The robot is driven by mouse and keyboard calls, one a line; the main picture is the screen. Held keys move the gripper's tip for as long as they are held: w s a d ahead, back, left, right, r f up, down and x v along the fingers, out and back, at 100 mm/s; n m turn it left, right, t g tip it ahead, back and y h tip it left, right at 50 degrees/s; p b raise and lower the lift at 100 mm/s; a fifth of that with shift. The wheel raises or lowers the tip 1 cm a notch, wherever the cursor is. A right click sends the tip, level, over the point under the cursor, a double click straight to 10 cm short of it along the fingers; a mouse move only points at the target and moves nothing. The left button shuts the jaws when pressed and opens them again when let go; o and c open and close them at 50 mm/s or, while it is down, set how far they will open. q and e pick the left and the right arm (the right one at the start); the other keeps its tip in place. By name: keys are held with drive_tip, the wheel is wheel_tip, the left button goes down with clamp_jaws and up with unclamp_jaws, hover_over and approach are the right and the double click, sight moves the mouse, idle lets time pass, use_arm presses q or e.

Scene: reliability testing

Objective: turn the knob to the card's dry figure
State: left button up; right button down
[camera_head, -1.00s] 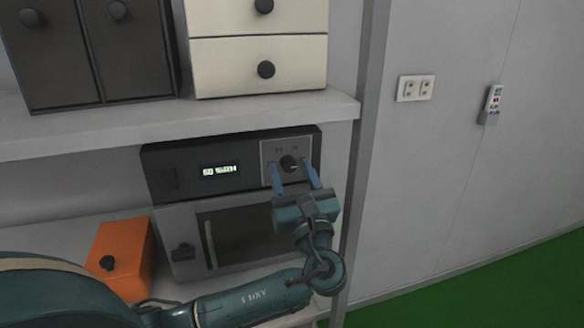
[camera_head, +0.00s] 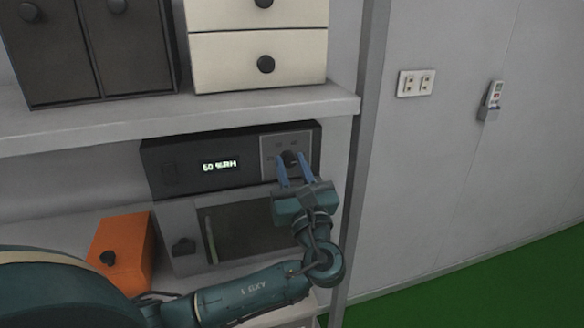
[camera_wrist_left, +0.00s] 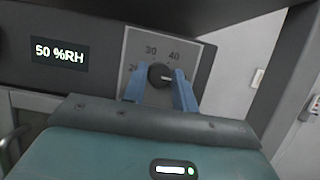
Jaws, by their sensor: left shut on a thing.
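The dark round knob (camera_head: 289,157) sits on a light grey dial plate at the right of a dark control unit. My left gripper (camera_head: 292,162) reaches it from below and is shut on it, one blue finger on each side. In the left wrist view the knob (camera_wrist_left: 160,75) shows between the fingers, with 30 and 40 printed above it and a partly hidden figure at left. The lit display (camera_head: 220,166) reads 50 %RH, clearest in the left wrist view (camera_wrist_left: 60,53). The knob's pointer is hard to make out. I see no card. My right gripper is not in view.
A cabinet with a dark window (camera_head: 252,232) is below the control unit. An orange box (camera_head: 133,262) with a black knob stands left on the lower shelf. A shelf (camera_head: 200,117) with drawers is above. A wall switch (camera_head: 415,83) and a small handset (camera_head: 491,100) are at right.

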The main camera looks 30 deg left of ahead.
use_arm(q)
drive_tip(key=shift+f, duration=0.1)
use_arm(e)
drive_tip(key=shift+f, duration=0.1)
